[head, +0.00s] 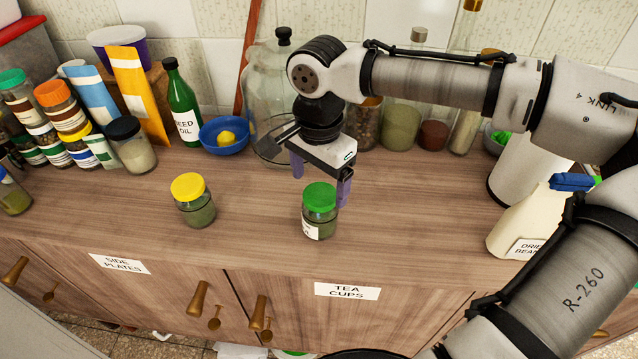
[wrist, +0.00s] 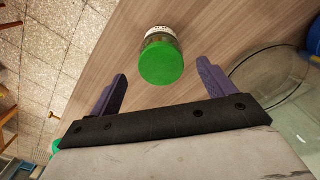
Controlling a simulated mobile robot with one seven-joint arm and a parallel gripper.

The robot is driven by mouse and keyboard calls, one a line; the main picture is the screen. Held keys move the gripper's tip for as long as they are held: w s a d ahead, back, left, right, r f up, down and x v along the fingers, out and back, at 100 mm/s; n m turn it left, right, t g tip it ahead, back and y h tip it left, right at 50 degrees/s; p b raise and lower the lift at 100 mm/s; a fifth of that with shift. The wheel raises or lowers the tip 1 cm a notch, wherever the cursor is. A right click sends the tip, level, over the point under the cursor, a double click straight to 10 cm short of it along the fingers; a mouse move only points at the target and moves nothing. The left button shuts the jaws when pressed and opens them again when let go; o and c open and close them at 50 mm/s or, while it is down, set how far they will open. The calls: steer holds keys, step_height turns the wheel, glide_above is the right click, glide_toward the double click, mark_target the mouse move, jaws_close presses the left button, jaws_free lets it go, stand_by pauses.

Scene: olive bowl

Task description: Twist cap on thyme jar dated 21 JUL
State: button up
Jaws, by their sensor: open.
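A small glass jar with a green cap (head: 319,212) stands upright near the front of the wooden counter. Its contents look dark green, and a white label shows low on its left side; I cannot read a date. My gripper (head: 320,180) is open above and just behind this jar. In the wrist view the green cap (wrist: 161,61) appears between and slightly beyond the two purple fingers (wrist: 162,76), apart from both. A second jar with a yellow cap (head: 194,201) and green contents stands to the left; no label shows on it.
A blue bowl (head: 224,136) with a yellow item and a large glass jar (head: 268,85) stand behind. Several spice jars (head: 60,115) crowd the left. A cream bottle with a blue top (head: 525,220) stands at right. Counter around the two small jars is clear.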

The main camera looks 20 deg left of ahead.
mark_target(320, 197)
steer(key=shift+f, duration=1.3)
steer(key=shift+c, duration=0.4)
steer(key=c, duration=1)
steer(key=m, duration=0.4)
steer(key=shift+m+b, duration=0.3)
steer(key=shift+b, duration=0.05)
steer(key=shift+a, duration=0.1)
steer(key=shift+w+m, duration=0.1)
steer(key=shift+m, duration=0.8)
steer(key=shift+m+b, duration=0.3)
steer(key=shift+m, duration=1.1)
